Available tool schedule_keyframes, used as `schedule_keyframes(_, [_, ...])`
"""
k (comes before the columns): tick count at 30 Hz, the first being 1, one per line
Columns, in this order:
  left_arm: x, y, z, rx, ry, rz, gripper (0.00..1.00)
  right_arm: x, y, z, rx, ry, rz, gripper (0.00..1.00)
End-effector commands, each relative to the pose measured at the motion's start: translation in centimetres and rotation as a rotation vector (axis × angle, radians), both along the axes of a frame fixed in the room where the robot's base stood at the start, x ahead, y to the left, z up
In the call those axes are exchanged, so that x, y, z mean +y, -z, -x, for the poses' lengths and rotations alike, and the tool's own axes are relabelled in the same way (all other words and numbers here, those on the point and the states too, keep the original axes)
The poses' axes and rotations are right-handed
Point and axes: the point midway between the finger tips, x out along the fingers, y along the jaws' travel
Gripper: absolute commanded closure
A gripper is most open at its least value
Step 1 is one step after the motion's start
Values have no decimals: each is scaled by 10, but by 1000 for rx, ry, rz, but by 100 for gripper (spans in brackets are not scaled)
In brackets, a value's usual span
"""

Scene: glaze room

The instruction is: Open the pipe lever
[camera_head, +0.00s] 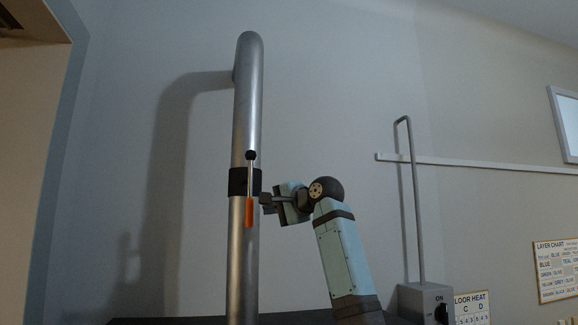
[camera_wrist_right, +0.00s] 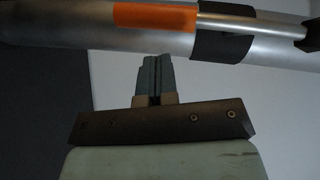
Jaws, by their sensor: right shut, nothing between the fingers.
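The grey metal pipe (camera_head: 243,275) stands upright in front of the wall and bends into it at the top. A black collar (camera_head: 237,182) wraps it around mid-height. The pipe lever (camera_head: 250,187) lies along the pipe, with a black ball at its upper end and an orange part (camera_head: 249,213) at its lower end. My right gripper (camera_head: 264,198) is shut and empty, just right of the lever. In the right wrist view the gripper fingers (camera_wrist_right: 154,75) are together below the orange part (camera_wrist_right: 155,18) and the black collar (camera_wrist_right: 224,38). Contact cannot be told. My left gripper is not in view.
A grey box (camera_head: 424,300) with a bent rod and an ON label stands at the lower right. A white rail (camera_head: 480,164) runs along the right wall. Charts (camera_head: 556,268) hang at the right. The space left of the pipe looks clear.

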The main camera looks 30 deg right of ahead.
Motion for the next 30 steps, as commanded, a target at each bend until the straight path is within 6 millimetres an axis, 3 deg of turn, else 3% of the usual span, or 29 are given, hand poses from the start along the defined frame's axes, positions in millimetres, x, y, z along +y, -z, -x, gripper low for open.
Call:
schedule_keyframes(12, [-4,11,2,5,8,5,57,19,10,-11,-56,-1,-229,100])
schedule_keyframes(30, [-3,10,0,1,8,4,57,23,10,-12,-68,-2,-276,100])
